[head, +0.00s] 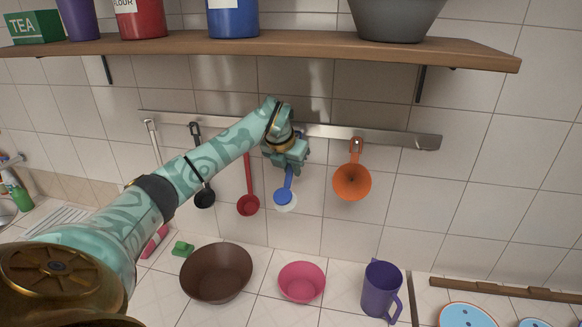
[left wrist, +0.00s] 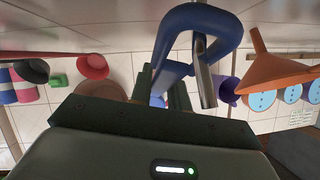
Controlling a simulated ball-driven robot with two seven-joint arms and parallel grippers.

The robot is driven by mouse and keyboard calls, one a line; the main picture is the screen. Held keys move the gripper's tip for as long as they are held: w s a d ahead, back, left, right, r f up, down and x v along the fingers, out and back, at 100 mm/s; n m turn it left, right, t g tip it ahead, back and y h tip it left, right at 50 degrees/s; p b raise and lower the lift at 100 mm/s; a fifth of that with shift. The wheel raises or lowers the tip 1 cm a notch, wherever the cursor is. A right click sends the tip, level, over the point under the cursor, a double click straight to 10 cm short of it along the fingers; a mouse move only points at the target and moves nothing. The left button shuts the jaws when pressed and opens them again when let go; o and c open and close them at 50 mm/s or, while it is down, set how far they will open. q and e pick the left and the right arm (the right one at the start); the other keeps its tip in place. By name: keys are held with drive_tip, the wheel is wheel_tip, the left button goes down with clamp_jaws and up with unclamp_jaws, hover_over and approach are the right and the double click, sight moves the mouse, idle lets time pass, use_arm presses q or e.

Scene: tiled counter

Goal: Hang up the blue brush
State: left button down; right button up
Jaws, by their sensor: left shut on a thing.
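The blue brush (head: 284,192) hangs down from my left gripper (head: 289,158) in front of the tiled wall, with a pale round part at its lower end. My left gripper is shut on its handle, just below the metal rail (head: 370,135). In the left wrist view the handle ends in a blue loop (left wrist: 168,37), beyond the gripper's fingers (left wrist: 162,96). A metal hook (left wrist: 207,85) overlaps the loop, its end showing in the opening; I cannot tell whether the loop bears on it. My left arm hides part of the rail. My right gripper is out of view.
A red ladle (head: 248,204) and black ladle (head: 204,198) hang left of the brush, an orange funnel (head: 352,182) right. A wooden shelf (head: 300,47) runs above. A brown bowl (head: 216,274), pink bowl (head: 302,282) and purple jug (head: 381,290) stand below.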

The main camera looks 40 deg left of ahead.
use_arm(q)
drive_tip(key=c, duration=1.3)
unclamp_jaws()
drive_tip(key=shift+o, duration=0.2)
drive_tip(key=v, duration=0.7)
drive_tip(key=shift+r, duration=0.2)
drive_tip(key=shift+s, duration=0.15)
drive_tip(key=s+d, duration=0.1)
drive_tip(key=s+d+b, duration=0.1)
drive_tip(key=s, duration=0.1)
drive_tip(key=shift+s, duration=0.25)
